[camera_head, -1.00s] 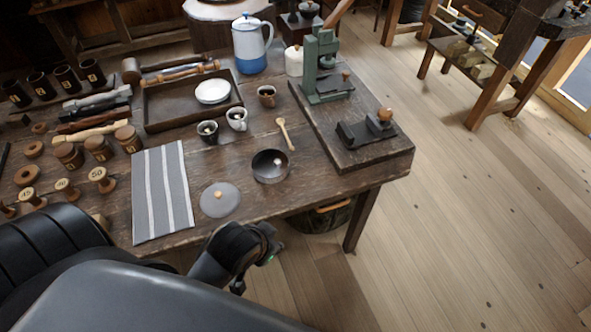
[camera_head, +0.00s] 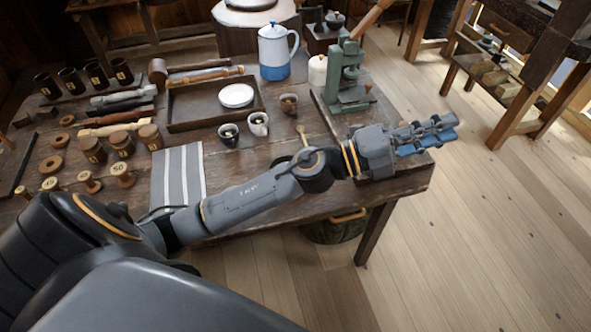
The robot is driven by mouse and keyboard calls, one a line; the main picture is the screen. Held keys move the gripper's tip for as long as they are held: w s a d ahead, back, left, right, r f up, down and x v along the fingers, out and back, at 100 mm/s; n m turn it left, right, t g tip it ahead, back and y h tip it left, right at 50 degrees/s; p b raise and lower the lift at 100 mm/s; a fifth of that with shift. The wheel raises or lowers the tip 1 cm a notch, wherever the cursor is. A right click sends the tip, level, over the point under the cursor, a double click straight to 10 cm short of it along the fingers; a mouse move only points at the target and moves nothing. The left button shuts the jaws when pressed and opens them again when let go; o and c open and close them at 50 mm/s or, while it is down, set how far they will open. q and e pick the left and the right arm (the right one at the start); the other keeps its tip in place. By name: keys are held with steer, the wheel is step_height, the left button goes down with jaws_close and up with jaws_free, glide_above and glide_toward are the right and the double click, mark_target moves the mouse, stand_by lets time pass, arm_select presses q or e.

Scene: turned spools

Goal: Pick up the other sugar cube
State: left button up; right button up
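No sugar cube shows clearly now. My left arm crosses over the front of the table and hides the spot where a dark bowl with a small pale piece in it stood. A dark cup (camera_head: 229,140), a pale cup (camera_head: 259,128) and a brown cup (camera_head: 288,108) stand behind the arm. My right gripper is not in view.
A wooden tray (camera_head: 175,127) with a white plate (camera_head: 236,95) lies behind the cups. A blue and white pot (camera_head: 275,55) and a green press (camera_head: 345,75) stand at the back right. A striped cloth (camera_head: 180,173) and several spools are at left.

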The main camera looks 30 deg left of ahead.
arm_select(q)
step_height(320, 180, down, 12)
steer(key=s+a+m+g+y, duration=0.15)
steer(key=m+g+y, duration=0.35)
steer(key=m+g, duration=0.8)
steer(key=w+a+f+g+y, duration=0.15)
steer(key=a+y, duration=0.45)
steer(key=a, duration=0.7)
steer(key=w+a+f+y, duration=0.15)
steer(key=a+y, duration=0.45)
steer(key=a, duration=0.8)
steer(key=f, duration=0.5)
steer(key=s+f, duration=0.1)
steer(key=f, duration=0.1)
steer(key=shift+d+f+p, duration=0.1)
steer(key=shift+f+p, duration=0.2)
steer(key=shift+p, duration=0.1)
step_height(320, 180, down, 5)
steer(key=shift+p, duration=0.6)
steer(key=shift+f, duration=0.2)
steer(key=c, duration=0.3)
